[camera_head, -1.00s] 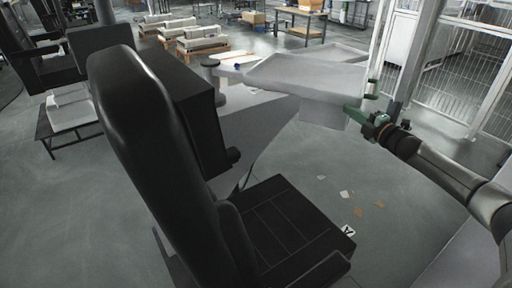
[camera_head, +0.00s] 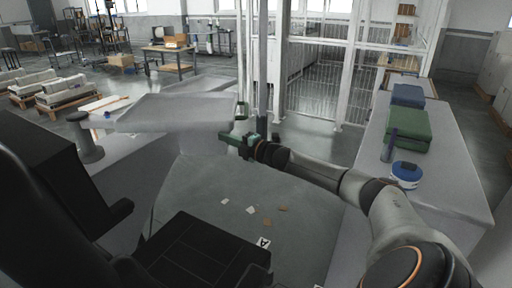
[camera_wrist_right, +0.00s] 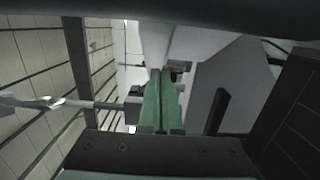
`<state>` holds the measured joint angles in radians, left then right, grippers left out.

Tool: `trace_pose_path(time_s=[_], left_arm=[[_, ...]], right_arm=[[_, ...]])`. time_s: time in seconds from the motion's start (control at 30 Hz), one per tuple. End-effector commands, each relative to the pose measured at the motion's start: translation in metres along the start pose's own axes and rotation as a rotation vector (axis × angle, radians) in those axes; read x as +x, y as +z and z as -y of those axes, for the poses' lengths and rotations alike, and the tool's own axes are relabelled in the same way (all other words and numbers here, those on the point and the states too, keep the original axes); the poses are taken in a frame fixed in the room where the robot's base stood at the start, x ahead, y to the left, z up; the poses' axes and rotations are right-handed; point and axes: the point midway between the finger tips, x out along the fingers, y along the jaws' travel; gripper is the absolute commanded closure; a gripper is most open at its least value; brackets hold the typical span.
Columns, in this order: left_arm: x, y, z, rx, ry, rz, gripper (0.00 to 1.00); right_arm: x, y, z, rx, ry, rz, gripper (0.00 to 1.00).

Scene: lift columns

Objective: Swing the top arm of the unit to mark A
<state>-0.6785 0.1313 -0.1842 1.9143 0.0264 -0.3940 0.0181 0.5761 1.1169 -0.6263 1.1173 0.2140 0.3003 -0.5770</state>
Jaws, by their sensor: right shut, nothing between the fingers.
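The unit's top arm seems to be the pale grey flat slab (camera_head: 180,112) left of centre in the head view. My right gripper (camera_head: 228,136), with green fingers, is just below and beside that end. Its fingers are shut and empty, and they also show in the wrist view (camera_wrist_right: 160,103). I cannot tell whether they touch the unit. A white card with the letter A, mark A (camera_head: 263,243), lies low in the head view. My left gripper is not in view.
A grey counter (camera_head: 455,190) on the right holds a green case (camera_head: 408,130) and a blue-topped tub (camera_head: 405,174). A wire-mesh cage (camera_head: 318,85) stands behind my right gripper. Small paper scraps (camera_head: 251,209) lie near mark A.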

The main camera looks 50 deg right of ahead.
Motion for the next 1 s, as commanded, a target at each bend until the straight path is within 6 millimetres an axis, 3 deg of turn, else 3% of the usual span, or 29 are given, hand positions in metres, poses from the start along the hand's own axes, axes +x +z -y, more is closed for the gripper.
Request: trace_pose_path(time_s=[0.1, 0.6, 1.0], left_arm=[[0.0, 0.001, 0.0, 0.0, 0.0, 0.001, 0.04], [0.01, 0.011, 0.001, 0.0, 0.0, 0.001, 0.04], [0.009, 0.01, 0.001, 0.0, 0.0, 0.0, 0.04]], right_arm=[[-0.002, 0.0, 0.002, 0.001, -0.002, 0.0, 1.0], [-0.058, 0.023, 0.004, 0.0, -0.006, 0.001, 1.0], [-0.085, 0.034, 0.001, 0.001, -0.004, -0.001, 1.0]])
